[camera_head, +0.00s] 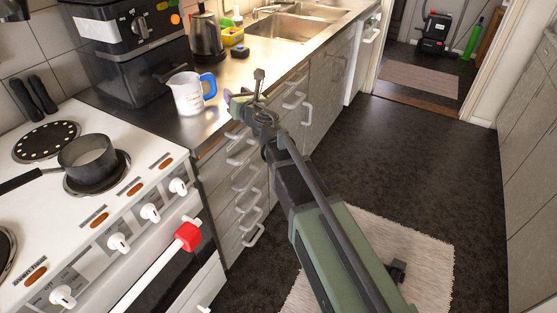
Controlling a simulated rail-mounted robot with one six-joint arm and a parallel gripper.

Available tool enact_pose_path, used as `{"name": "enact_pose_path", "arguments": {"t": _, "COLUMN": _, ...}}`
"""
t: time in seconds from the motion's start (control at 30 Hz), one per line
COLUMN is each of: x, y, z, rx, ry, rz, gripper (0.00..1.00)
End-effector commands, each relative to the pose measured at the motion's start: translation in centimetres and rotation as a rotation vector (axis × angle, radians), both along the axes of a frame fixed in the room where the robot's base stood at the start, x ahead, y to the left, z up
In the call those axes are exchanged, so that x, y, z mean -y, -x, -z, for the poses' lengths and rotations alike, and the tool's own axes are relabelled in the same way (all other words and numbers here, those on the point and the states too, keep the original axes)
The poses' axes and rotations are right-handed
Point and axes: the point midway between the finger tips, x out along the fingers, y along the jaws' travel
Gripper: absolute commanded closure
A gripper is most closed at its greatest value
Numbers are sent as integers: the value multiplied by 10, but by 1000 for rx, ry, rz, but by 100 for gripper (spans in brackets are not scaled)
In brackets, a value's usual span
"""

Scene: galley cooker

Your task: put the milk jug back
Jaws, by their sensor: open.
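The milk jug (188,94) is a clear measuring jug with red markings and a blue handle (209,86). It stands upright on the steel counter, between the cooker and the kettle, with its handle to the right. My gripper (247,88) is open and empty, just right of the handle at the counter's front edge. A small gap shows between the gripper and the handle. Whether anything is inside the jug is hard to tell.
A black appliance (125,45) stands behind the jug, and a kettle (207,35) stands farther back. A pot (88,155) sits on the white cooker (145,155). A sink (285,25) lies beyond. Drawer handles (247,190) stick out below the counter. The dark floor is mostly clear.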

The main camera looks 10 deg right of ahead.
Motion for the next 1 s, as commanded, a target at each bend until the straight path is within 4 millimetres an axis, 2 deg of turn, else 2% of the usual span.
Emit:
{"name": "enact_pose_path", "arguments": {"t": 0.07, "x": 48, "y": 13, "z": 2, "rx": -91, "ry": -314, "rz": 210, "gripper": 52}}
{"name": "enact_pose_path", "arguments": {"t": 0.13, "x": 106, "y": 37, "z": 23, "rx": -210, "ry": -747, "rz": 489, "gripper": 52}}
{"name": "enact_pose_path", "arguments": {"t": 0.17, "x": 130, "y": 54, "z": 38, "rx": -263, "ry": -955, "rz": 629, "gripper": 52}}
{"name": "enact_pose_path", "arguments": {"t": 0.2, "x": 155, "y": 82, "z": 64, "rx": -335, "ry": -1235, "rz": 825, "gripper": 52}}
{"name": "enact_pose_path", "arguments": {"t": 0.23, "x": 168, "y": 107, "z": 85, "rx": -383, "ry": -1434, "rz": 980, "gripper": 52}}
{"name": "enact_pose_path", "arguments": {"t": 0.27, "x": 175, "y": 133, "z": 106, "rx": -429, "ry": -1616, "rz": 1138, "gripper": 52}}
{"name": "enact_pose_path", "arguments": {"t": 0.3, "x": 176, "y": 169, "z": 130, "rx": -480, "ry": -1825, "rz": 1350, "gripper": 52}}
{"name": "enact_pose_path", "arguments": {"t": 0.33, "x": 173, "y": 195, "z": 145, "rx": -512, "ry": -1953, "rz": 1508, "gripper": 52}}
{"name": "enact_pose_path", "arguments": {"t": 0.4, "x": 158, "y": 246, "z": 166, "rx": -565, "ry": -2148, "rz": 1843, "gripper": 52}}
{"name": "enact_pose_path", "arguments": {"t": 0.47, "x": 144, "y": 278, "z": 173, "rx": -589, "ry": -2221, "rz": 2067, "gripper": 52}}
{"name": "enact_pose_path", "arguments": {"t": 0.5, "x": 138, "y": 291, "z": 175, "rx": 584, "ry": 2191, "rz": -2123, "gripper": 52}}
{"name": "enact_pose_path", "arguments": {"t": 0.6, "x": 131, "y": 304, "z": 175, "rx": 558, "ry": 2080, "rz": -2111, "gripper": 52}}
{"name": "enact_pose_path", "arguments": {"t": 1.0, "x": 130, "y": 303, "z": 175, "rx": 559, "ry": 2083, "rz": -2112, "gripper": 52}}
